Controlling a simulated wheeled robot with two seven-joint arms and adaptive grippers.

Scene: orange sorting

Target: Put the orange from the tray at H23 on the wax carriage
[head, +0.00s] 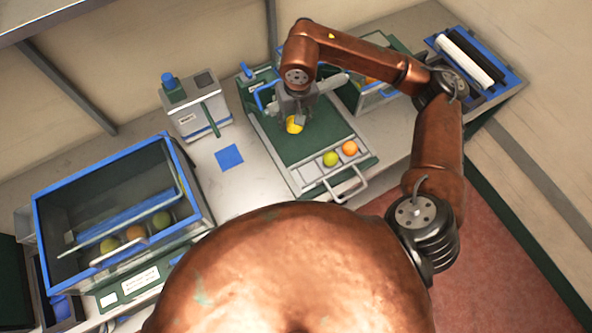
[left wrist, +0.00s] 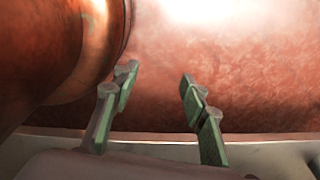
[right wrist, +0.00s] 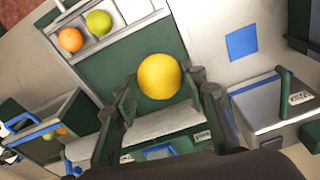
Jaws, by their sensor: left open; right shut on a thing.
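My right gripper (head: 298,113) is shut on a yellow-orange fruit (head: 293,125) over the green bed of a framed unit (head: 305,143). In the right wrist view the fruit (right wrist: 160,76) sits between the fingertips; whether it touches the bed I cannot tell. At the bed's near end, a pale compartment strip (head: 311,173) holds a green fruit (head: 330,158) and an orange one (head: 349,148), with a handle in front. No label reading H23 or wax carriage is legible. My left gripper (left wrist: 158,82) is open and empty, seen only in the left wrist view.
A blue-rimmed bin (head: 112,156) with several fruits stands at the left. A grey device (head: 195,107) and a blue square (head: 229,157) lie between it and the bed. A clear-sided bin (head: 372,98) with fruit stands behind my right arm, and a roller rack (head: 505,78) stands far right.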

